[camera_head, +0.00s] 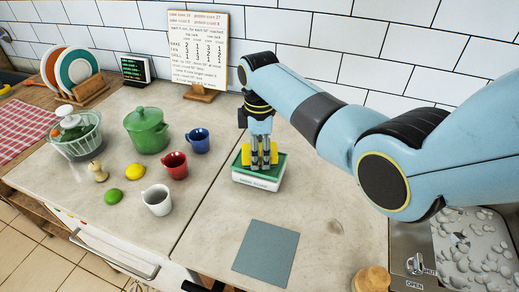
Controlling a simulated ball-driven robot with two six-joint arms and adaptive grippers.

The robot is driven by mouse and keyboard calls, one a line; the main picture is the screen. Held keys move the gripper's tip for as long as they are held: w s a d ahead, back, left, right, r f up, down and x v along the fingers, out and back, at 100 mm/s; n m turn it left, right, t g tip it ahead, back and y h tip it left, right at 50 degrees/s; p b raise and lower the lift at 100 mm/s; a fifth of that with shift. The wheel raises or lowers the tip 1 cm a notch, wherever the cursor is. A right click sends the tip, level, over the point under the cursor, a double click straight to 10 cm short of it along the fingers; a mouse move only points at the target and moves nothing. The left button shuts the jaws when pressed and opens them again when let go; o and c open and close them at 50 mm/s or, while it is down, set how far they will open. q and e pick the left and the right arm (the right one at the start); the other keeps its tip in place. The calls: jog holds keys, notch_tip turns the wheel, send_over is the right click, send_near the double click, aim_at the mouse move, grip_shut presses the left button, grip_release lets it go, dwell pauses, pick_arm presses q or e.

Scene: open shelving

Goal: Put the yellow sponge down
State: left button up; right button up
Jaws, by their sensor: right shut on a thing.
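My right gripper (261,163) comes in from the right and points down over the counter. It is shut on the yellow sponge (245,156), whose ends show on both sides of the dark fingers. The sponge is upright at the top of a low white box with a green top (257,183), which has small lettering on its front. I cannot tell whether the sponge touches the green surface. The fingers hide the sponge's middle. I do not make out my left gripper.
A grey-blue mat (266,253) lies in front of the box. Red (175,167), blue (198,141) and white (157,201) mugs and a green pot (147,130) stand to the left. A sink (473,245) is at the right.

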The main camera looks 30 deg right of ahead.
aim_at(259, 150)
jog(key=o, duration=1.1)
notch_tip(259, 150, up, 13)
jog(key=shift+f, duration=0.2)
jog(key=shift+f, duration=0.1)
